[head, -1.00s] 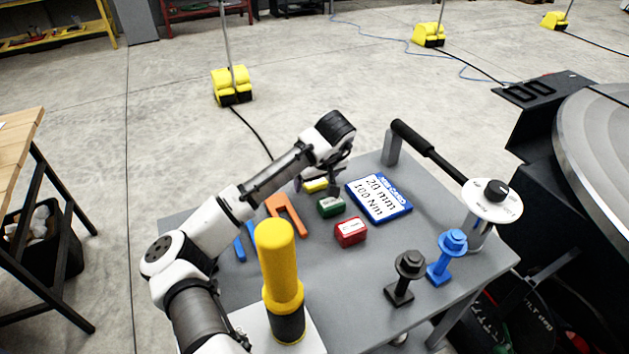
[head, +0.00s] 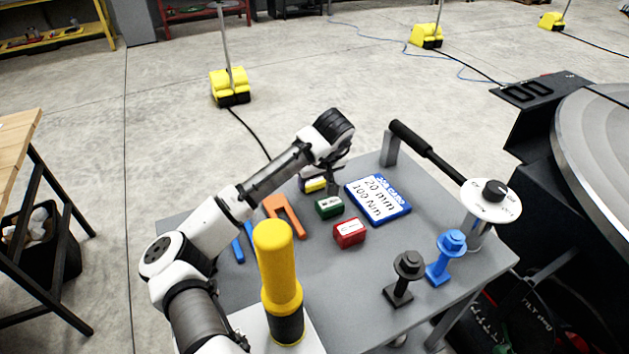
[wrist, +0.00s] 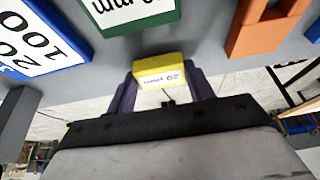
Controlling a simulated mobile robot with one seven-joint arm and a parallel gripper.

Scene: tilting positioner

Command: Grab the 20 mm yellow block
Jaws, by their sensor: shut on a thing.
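The yellow block (wrist: 160,71) sits between the two fingers of my gripper (wrist: 163,90) in the wrist view. Its label, reading 20 mm, faces the wrist camera upside down. In the head view the yellow block (head: 315,184) is at the far side of the grey table, with my gripper (head: 322,186) shut around it. The block is at or very near the table top; I cannot tell whether it touches. Part of it is hidden behind the gripper.
Near the gripper are a green block (head: 329,207), a red block (head: 349,232), a blue-edged card (head: 377,198) and an orange part (head: 285,214). The table's front middle is clear.

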